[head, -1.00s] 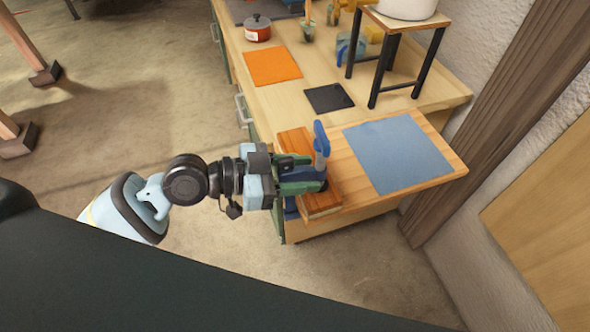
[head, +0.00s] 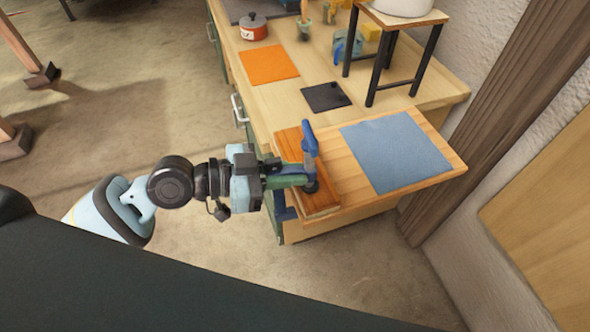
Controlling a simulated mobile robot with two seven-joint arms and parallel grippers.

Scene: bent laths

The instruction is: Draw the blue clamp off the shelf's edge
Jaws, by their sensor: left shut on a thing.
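The blue clamp (head: 309,139) stands at the left edge of the wooden shelf (head: 440,172), its blue handle pointing up. Its dark foot is over the reddish-brown laths (head: 322,204) that lie along that edge. More blue of the clamp shows low at the left of the laths; its lower jaw is hidden, and I cannot tell whether the foot touches the wood. My left gripper (head: 290,177), with green fingers, is shut on the clamp from the left. My right gripper is not in view.
A blue-grey mat (head: 393,153) covers much of the shelf. Behind are an orange mat (head: 268,63), a black mat (head: 326,97), a red pot (head: 253,27) and a black-legged stand (head: 375,60).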

